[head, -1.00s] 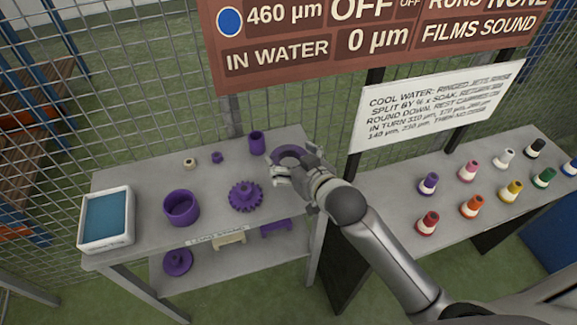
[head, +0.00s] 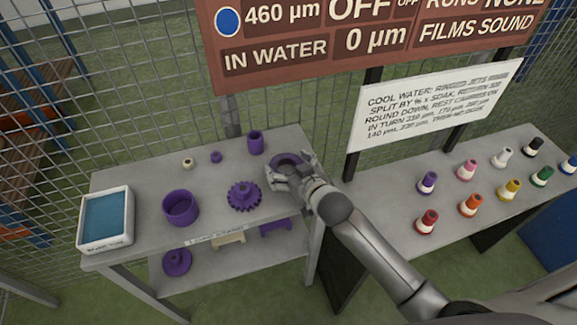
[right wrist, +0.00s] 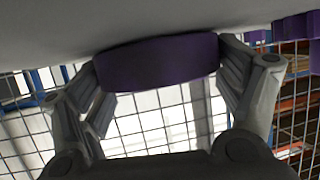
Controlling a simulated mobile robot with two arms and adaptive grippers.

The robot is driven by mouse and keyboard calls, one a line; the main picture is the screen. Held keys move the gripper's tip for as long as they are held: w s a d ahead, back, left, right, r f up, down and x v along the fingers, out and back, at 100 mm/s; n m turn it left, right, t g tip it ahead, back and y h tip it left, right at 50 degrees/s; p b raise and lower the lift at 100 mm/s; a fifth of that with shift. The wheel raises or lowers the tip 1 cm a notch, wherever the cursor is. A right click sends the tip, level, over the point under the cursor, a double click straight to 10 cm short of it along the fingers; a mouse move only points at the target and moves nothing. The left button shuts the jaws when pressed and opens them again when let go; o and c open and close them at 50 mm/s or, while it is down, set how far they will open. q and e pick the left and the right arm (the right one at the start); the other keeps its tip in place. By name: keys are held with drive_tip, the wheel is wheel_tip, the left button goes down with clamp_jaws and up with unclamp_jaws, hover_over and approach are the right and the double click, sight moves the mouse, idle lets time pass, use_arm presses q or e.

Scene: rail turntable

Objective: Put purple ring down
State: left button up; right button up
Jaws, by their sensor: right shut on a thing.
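The purple ring (head: 284,159) is at the right end of the left table (head: 215,165). My right gripper (head: 291,170) is shut on it, and the gripper hides part of its near side. In the right wrist view the ring (right wrist: 158,62) spans the space between the two fingers, with a finger at each side. Its upper edge in that view meets the grey tabletop (right wrist: 60,35); I cannot tell whether it rests fully on it. My left gripper is not in view.
A purple gear (head: 243,196) stands left of the ring and a purple cylinder (head: 256,143) behind it. A purple cup (head: 180,208), small rings and a blue-filled tray (head: 106,218) are further left. Several coloured cones stand on the right table (head: 400,205). A sign (head: 430,105) stands behind.

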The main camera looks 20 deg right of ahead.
drive_tip(key=o, duration=1.1)
drive_tip(key=shift+f, duration=0.1)
